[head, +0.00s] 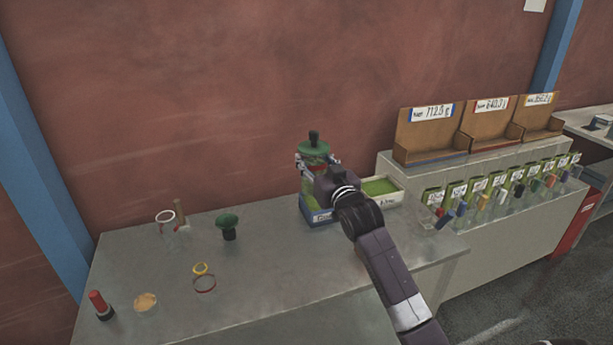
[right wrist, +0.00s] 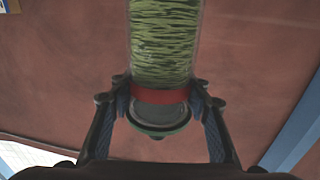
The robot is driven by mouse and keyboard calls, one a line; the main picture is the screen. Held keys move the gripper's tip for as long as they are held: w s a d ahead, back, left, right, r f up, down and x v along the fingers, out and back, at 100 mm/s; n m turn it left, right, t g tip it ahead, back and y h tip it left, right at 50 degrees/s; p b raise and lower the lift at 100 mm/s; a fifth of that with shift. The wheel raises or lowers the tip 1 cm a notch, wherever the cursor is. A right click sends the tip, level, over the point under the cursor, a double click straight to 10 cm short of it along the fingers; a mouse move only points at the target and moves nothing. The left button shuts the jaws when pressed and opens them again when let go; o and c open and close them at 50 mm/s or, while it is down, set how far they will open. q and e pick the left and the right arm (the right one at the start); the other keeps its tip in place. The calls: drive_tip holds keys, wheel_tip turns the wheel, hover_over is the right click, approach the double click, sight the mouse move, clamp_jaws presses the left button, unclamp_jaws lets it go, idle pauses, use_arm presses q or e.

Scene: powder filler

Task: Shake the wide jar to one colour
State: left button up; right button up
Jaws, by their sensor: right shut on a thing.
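The wide jar (head: 309,187) shows in the head view above the back right of the grey table, upright with a dark green lid and black knob on top. In the right wrist view the clear jar (right wrist: 165,45) holds green contents broken by many dark streaks, not one even colour. A red band and the green-rimmed lid show toward the bottom of that picture. My right gripper (right wrist: 160,98) is shut on the jar at the red band, near its lid end. In the head view the right gripper (head: 318,164) partly hides the jar. My left gripper is not in view.
Racked vials (head: 500,197) stand right.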

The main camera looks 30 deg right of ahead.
drive_tip(key=shift+a+r, duration=0.15)
drive_tip(key=shift+a, duration=1.05)
drive_tip(key=shift+d, duration=0.1)
drive_tip(key=a, duration=0.5)
drive_tip(key=d, duration=0.9)
drive_tip(key=shift+d, duration=0.3)
drive_tip(key=a, duration=0.9)
drive_tip(key=d, duration=0.9)
drive_tip(key=a, duration=0.5)
drive_tip(key=shift+d, duration=0.1)
drive_tip(key=shift+d, duration=0.15)
